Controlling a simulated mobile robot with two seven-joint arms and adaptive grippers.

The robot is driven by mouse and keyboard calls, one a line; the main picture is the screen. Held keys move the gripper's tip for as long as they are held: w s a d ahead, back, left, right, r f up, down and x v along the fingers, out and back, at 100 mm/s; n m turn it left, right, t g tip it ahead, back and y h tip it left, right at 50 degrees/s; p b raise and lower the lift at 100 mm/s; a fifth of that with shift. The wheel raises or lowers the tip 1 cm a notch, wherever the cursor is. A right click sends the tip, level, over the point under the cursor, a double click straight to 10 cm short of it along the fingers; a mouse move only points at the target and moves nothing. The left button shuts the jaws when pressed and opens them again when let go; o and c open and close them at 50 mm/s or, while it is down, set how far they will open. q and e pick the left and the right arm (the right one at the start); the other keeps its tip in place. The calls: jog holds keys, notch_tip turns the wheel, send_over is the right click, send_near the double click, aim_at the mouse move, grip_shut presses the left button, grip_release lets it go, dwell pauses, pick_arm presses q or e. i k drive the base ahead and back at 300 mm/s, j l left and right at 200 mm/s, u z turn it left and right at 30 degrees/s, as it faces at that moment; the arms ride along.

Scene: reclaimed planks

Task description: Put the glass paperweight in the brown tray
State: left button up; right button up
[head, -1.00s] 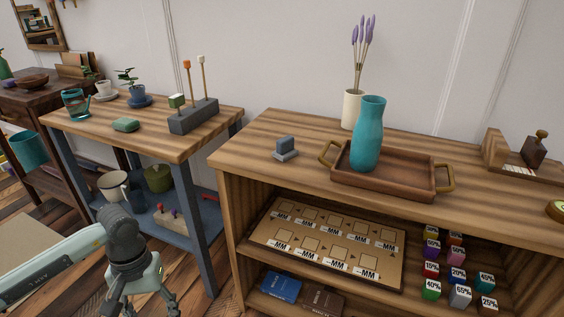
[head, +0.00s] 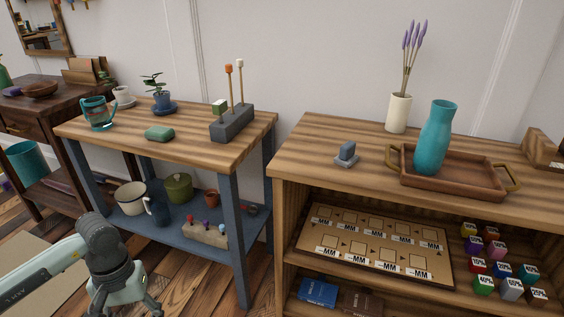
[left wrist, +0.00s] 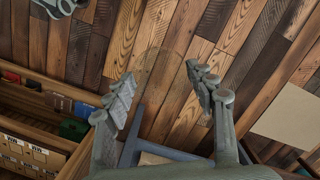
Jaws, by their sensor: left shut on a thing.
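The brown tray (head: 455,187) with brass handles lies on the top of the right-hand wooden shelf unit, and a teal vase (head: 437,140) stands in it. My left gripper (head: 125,307) is low at the lower left in the head view, over the floor and well away from the tray. In the left wrist view its fingers (left wrist: 160,82) are apart, shut on the clear glass paperweight (left wrist: 165,72), which shows only as a faint round outline against the planks.
A white vase with lavender (head: 399,113) stands behind the tray, and a small grey-blue block (head: 346,152) sits to its left. The blue-legged workbench (head: 228,222) stands left of the shelf unit. Free top surface lies in front of the grey-blue block.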

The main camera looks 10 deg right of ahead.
aim_at(468, 176)
jog(key=j+z, duration=0.1)
jog(key=z, duration=0.25)
jog(key=j+z, duration=0.15)
jog(key=z, duration=0.2)
jog(key=j+z, duration=0.1)
jog(key=z, duration=0.3)
